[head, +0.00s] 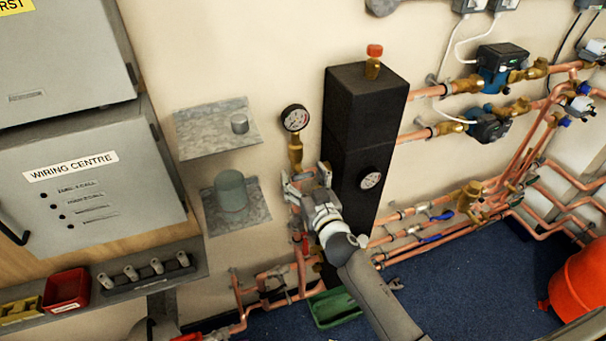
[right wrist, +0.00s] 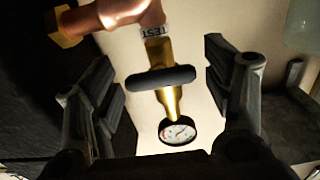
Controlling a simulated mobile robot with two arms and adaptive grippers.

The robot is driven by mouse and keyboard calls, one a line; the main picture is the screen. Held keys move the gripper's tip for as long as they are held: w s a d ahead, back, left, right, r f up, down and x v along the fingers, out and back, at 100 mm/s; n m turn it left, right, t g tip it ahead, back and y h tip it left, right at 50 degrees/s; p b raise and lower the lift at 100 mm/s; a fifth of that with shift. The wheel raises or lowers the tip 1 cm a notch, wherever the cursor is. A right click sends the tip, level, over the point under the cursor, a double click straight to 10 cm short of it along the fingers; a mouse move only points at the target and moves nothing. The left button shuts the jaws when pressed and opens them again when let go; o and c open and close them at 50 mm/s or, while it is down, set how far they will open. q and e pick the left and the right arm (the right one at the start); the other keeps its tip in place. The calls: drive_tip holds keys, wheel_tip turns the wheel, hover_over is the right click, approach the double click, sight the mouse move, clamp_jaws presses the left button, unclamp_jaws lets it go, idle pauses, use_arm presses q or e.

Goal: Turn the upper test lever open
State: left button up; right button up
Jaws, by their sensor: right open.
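The upper test lever (right wrist: 160,78) is a dark rounded bar in the right wrist view. It lies across the brass valve body (right wrist: 168,103), roughly crosswise to it. A tag reading TEST (right wrist: 156,31) shows upside down beside it, and a round gauge (right wrist: 178,131) sits at the valve's other end. In the head view the gauge (head: 295,118) stands on a brass stem (head: 296,158), and my gripper hides the lever. My right gripper (head: 307,184) is open there, just below the gauge. In the right wrist view its fingers (right wrist: 160,80) stand either side of the lever, apparently without touching it.
A black vertical block (head: 358,130) with a second gauge (head: 371,178) stands close right of my right gripper. Wall shelves (head: 215,130) with grey cylinders are to the left. Copper pipes (head: 300,262) run below, near a green tray (head: 334,308).

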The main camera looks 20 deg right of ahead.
drive_tip(key=shift+w, duration=0.35)
drive_tip(key=c, duration=1)
drive_tip(key=shift+c, duration=0.2)
